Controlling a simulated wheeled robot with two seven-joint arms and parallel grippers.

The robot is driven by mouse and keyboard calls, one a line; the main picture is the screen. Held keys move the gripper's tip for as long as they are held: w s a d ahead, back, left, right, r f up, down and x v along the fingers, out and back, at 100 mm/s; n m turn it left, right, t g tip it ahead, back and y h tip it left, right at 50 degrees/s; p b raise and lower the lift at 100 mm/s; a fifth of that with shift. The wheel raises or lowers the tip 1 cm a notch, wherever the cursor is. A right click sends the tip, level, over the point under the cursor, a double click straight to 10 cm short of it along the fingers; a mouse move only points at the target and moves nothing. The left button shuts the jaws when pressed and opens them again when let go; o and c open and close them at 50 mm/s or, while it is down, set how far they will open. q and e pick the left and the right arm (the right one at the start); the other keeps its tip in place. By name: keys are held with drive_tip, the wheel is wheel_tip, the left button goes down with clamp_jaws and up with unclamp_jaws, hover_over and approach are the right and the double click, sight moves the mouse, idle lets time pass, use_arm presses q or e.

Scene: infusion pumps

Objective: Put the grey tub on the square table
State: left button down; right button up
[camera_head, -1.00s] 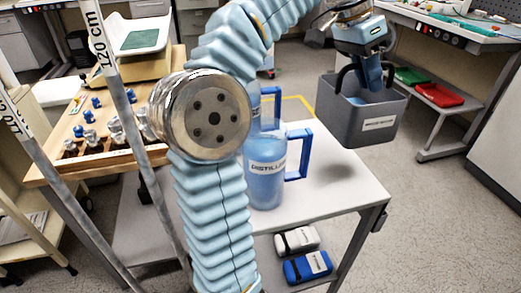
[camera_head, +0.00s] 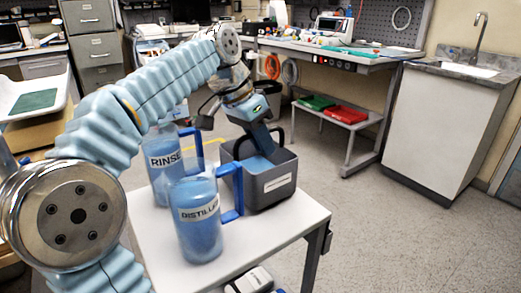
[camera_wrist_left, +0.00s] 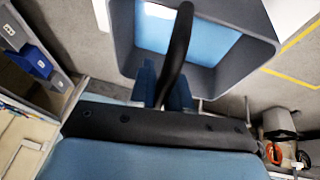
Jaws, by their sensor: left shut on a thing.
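The grey tub (camera_head: 270,190), an open box with a white label and black handles, is in the middle of the head view. My left gripper (camera_head: 263,146) reaches down to it and is shut on its black handle; the fingertips are partly hidden. In the left wrist view the handle (camera_wrist_left: 178,52) runs between the fingers (camera_wrist_left: 165,92), with the tub (camera_wrist_left: 255,70) beyond. The tub overlaps the far right part of a white table (camera_head: 275,236) in the picture. I cannot tell whether its base touches the top. My right gripper is not in view.
A jug labelled DISTILLED (camera_head: 196,225) and a RINSE jug (camera_head: 162,165) stand on the white table, close left of the tub. A bench shelf behind holds a green tray (camera_head: 316,102) and a red tray (camera_head: 346,115). Floor at right is clear.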

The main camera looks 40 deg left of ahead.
use_arm(q)
drive_tip(key=shift+f, duration=0.3)
drive_tip(key=shift+f, duration=0.15)
drive_tip(key=c, duration=1.1)
unclamp_jaws()
drive_tip(key=p+v, duration=0.3)
drive_tip(key=v, duration=0.9)
